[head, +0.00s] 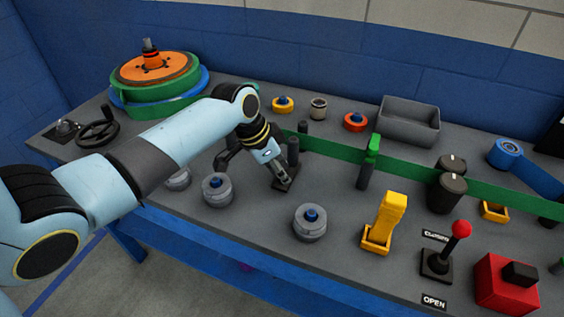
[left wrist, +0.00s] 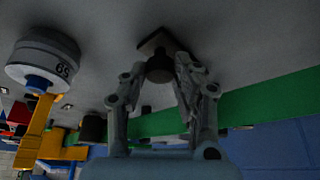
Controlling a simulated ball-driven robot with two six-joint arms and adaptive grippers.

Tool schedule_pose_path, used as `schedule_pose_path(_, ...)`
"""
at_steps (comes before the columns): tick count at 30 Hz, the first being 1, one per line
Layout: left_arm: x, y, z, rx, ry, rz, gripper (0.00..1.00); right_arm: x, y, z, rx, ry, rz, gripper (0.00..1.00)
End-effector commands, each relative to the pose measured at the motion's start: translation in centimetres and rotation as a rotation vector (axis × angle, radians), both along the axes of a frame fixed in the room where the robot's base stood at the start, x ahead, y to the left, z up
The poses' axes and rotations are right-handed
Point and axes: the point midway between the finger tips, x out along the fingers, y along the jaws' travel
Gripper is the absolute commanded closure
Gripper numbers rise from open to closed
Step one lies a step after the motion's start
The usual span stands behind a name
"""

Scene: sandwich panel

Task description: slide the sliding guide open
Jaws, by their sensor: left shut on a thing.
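My left gripper (head: 279,172) reaches down to the grey panel from the left in the head view. It is shut on a dark round knob (left wrist: 159,69) that stands on a small dark square plate (left wrist: 156,42); this looks like the sliding guide. In the left wrist view my left gripper (left wrist: 160,76) has one finger on each side of the knob. In the head view the plate (head: 283,186) shows just below the fingertips, and the gripper hides most of the knob. My right gripper is not in view.
A green strip (head: 413,173) runs upright across the panel behind the gripper, near dark posts. Grey weights with blue tops (head: 217,190) (head: 310,223) stand in front. A yellow switch (head: 388,218), a red-knobbed lever (head: 460,231) and a red box (head: 505,287) are at right.

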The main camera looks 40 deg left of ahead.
Motion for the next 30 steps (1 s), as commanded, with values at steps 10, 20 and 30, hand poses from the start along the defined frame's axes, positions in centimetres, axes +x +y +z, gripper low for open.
schedule_pose_path(10, -0.2, -0.1, -0.3, -0.002, 0.007, 0.001, 0.49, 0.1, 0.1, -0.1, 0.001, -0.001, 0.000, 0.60)
schedule_pose_path(20, -0.3, 0.2, 0.5, 0.000, 0.003, 0.001, 0.49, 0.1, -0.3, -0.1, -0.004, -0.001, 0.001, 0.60)
schedule_pose_path(30, -2.6, 1.7, 6.9, 0.002, 0.003, -0.001, 0.49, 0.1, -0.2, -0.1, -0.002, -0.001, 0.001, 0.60)
